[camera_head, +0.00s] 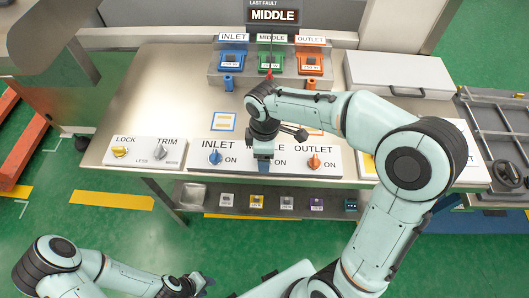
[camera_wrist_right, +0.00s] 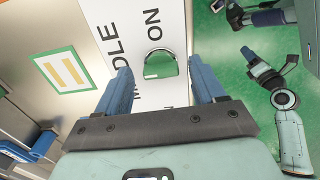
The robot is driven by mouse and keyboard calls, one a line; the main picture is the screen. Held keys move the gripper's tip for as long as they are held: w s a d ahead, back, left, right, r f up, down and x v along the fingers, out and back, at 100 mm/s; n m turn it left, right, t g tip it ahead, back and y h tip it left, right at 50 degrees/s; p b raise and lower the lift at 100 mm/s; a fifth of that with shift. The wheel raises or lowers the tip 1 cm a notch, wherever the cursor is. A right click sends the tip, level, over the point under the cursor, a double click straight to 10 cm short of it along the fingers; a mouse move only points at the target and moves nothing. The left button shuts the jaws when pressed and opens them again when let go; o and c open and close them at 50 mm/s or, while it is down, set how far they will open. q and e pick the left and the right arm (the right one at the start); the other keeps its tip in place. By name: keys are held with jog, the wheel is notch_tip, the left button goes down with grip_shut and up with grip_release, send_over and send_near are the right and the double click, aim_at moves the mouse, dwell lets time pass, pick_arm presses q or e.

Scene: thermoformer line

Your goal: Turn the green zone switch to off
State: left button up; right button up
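The green zone switch (camera_wrist_right: 160,65) is a round green knob with a pale grip on the white panel, beside an ON label. In the right wrist view it lies between the two spread blue fingers of my right gripper (camera_wrist_right: 159,74), which is open. I cannot tell how close the fingertips are to the panel. In the head view my right gripper (camera_head: 264,165) is over the middle of the switch panel (camera_head: 228,172) and hides the green knob and most of its MIDDLE label. My left gripper (camera_head: 199,284) is low at the left, away from the panel; its opening is unclear.
The blue inlet switch (camera_head: 215,157) and orange outlet switch (camera_head: 314,162) flank the hidden knob. Yellow lock (camera_head: 120,151) and grey trim knobs sit further left. Blue, green and orange blocks stand behind, under a MIDDLE fault display (camera_head: 273,15). A white box (camera_head: 398,75) is at right.

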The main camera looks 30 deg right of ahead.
pick_arm(q)
jog(key=shift+w+r+p, duration=0.85)
jog(key=shift+w+r, duration=0.25)
jog(key=shift+w, duration=0.1)
pick_arm(e)
notch_tip(320, 180, up, 13)
jog(key=shift+r, duration=0.15)
pick_arm(q)
jog(key=shift+s, duration=0.1)
